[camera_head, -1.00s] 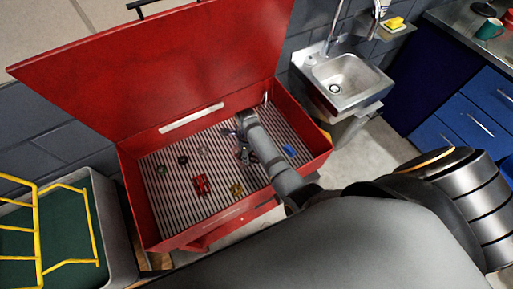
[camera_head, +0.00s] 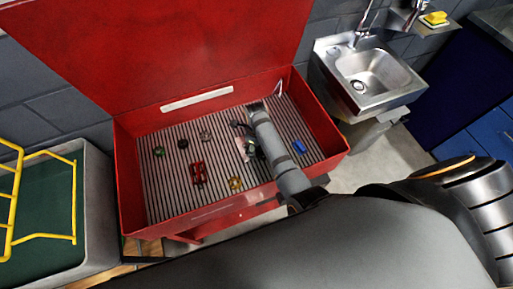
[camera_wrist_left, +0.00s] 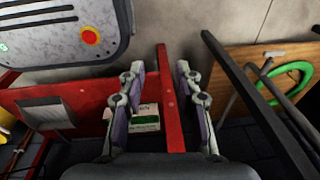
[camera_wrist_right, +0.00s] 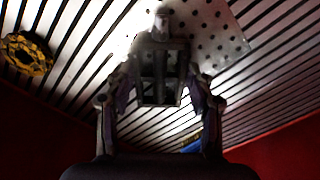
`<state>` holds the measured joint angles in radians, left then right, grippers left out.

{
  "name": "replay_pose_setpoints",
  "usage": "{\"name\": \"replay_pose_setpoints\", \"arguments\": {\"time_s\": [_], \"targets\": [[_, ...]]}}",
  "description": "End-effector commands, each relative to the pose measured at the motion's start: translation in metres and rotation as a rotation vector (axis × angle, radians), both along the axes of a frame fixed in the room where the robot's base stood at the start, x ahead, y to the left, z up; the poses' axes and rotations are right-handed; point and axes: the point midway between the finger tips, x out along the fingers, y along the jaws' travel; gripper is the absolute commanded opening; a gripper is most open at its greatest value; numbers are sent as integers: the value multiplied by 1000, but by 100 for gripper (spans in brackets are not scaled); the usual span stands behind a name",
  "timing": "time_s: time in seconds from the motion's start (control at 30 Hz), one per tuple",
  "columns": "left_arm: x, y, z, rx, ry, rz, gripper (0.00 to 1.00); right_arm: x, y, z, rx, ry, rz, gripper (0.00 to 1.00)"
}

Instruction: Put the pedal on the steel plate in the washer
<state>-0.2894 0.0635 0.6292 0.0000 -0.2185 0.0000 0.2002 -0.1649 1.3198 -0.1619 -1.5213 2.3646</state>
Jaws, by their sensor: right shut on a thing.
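My right gripper (camera_wrist_right: 160,98) is shut on the dark pedal (camera_wrist_right: 161,78), a blocky frame between its fingers. In the head view the right gripper (camera_head: 247,132) is low over the back-right part of the red washer (camera_head: 134,190), and the pedal is hard to make out there. The perforated steel plate (camera_wrist_right: 215,40) lies on the washer's slatted floor behind and right of the pedal in the right wrist view. I cannot tell whether the pedal touches it. My left gripper (camera_wrist_left: 160,72) is open and empty, away from the washer's inside.
Several small parts lie on the slats: a red part (camera_head: 198,172), a yellow ring (camera_head: 235,183), a dark ring (camera_head: 183,144), a green ring (camera_head: 159,152) and a blue block (camera_head: 299,146). A sink (camera_head: 370,75) is at right, a grey bin (camera_head: 95,200) at left.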

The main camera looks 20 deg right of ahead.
Motion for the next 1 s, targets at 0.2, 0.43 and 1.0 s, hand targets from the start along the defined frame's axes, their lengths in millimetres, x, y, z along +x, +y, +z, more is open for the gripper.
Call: {"name": "replay_pose_setpoints", "arguments": {"time_s": [0.2, 0.43, 1.0], "targets": [[-15, 20, 0, 25, 23, -7, 34, 0, 0, -3, 0, 0, 0, 61], [-16, 18, -1, 23, 25, -6, 34, 0, 0, -3, 0, 0, 0, 77], [-13, 9, 42, 12, 21, -2, 34, 0, 0, 40, 0, 0, 1, 77]]}}
